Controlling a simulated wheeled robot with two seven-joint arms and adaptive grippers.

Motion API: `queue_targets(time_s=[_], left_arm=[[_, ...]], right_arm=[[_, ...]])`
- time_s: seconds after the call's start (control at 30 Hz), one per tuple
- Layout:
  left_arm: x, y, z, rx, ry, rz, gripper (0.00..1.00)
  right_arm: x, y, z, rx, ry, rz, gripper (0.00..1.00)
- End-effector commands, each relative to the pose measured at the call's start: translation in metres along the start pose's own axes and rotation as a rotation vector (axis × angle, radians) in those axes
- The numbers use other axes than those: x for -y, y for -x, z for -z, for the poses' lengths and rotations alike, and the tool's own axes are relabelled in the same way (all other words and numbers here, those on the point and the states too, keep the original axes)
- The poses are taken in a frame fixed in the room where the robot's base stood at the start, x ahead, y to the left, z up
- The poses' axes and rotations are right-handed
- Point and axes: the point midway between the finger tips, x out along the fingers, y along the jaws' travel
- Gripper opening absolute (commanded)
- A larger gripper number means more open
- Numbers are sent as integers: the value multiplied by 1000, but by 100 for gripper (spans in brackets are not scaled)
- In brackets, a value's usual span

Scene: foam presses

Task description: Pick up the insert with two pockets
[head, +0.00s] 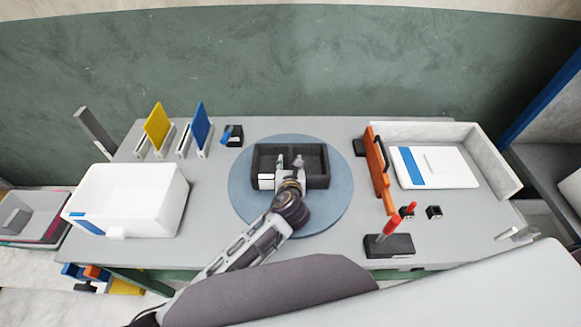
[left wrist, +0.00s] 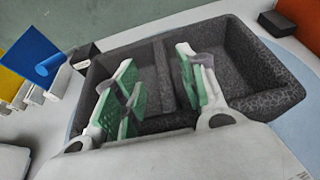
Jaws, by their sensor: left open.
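The insert with two pockets (head: 318,166) is a dark grey foam block lying on a round blue disc (head: 246,196) in the middle of the table. A divider splits it into two pockets. My left gripper (head: 287,166) is over the insert's front and hides part of it. In the left wrist view the gripper (left wrist: 160,88) is open, with green-padded fingers spread over the insert (left wrist: 262,85). The divider runs between and beyond the fingers. I cannot tell whether the fingers touch the foam. My right gripper is not in view.
A white bin (head: 130,200) stands on the left. Yellow (head: 157,126) and blue (head: 201,125) panels stand in holders behind it. On the right are an orange upright part (head: 377,170), a white tray (head: 490,150) and a dark block with a red-handled tool (head: 390,244).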

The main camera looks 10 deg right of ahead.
Motion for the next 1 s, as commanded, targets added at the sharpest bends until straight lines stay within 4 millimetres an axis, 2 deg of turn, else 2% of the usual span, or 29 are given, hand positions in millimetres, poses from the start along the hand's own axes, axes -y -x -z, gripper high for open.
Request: queue_targets(time_s=[0.37, 1.0], left_arm=[[0, -5, 0, 0, 0, -1, 41], [2, -50, 0, -1, 0, 0, 41]], right_arm=[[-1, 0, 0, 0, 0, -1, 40], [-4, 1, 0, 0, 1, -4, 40]])
